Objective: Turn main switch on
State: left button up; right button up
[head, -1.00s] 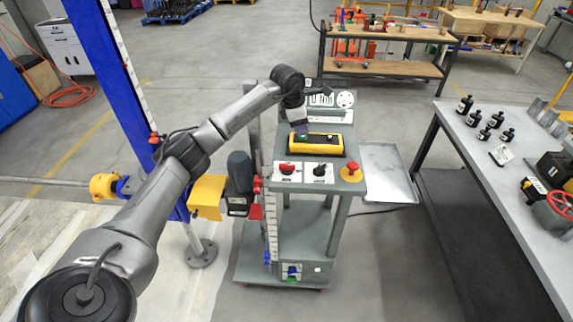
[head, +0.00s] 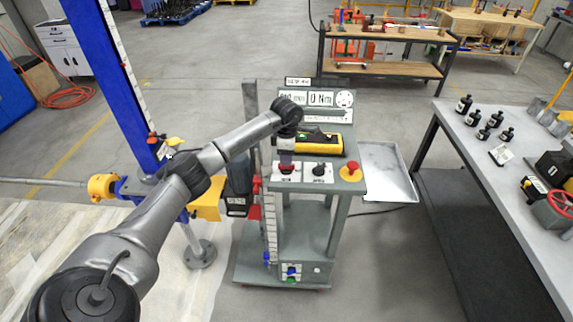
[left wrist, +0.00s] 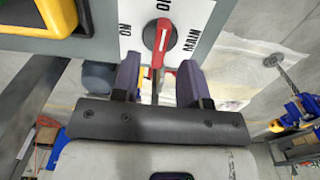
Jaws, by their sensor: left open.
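The main switch is a red rotary handle (left wrist: 158,42) on a white plate (left wrist: 136,20) marked MAIN and ON, with another label cut off at the top edge. In the left wrist view the handle runs roughly up and down the picture. In the head view the switch (head: 285,169) sits at the front left of the cart's panel, partly hidden. My left gripper (head: 286,160) points down over it. In the left wrist view its two purple fingers (left wrist: 159,75) are apart, with the handle's lower end between them; contact cannot be told. My right gripper is not in view.
Beside the switch are a black knob (head: 319,169) and a red emergency button (head: 351,172). A yellow device (head: 319,145) lies behind, before a display panel (head: 318,100). A blue post (head: 117,80) stands left. A grey tray (head: 386,170) juts out right.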

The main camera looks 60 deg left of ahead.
aim_at(286, 168)
pick_arm(q)
jog(key=shift+f, duration=1.9)
grip_shut()
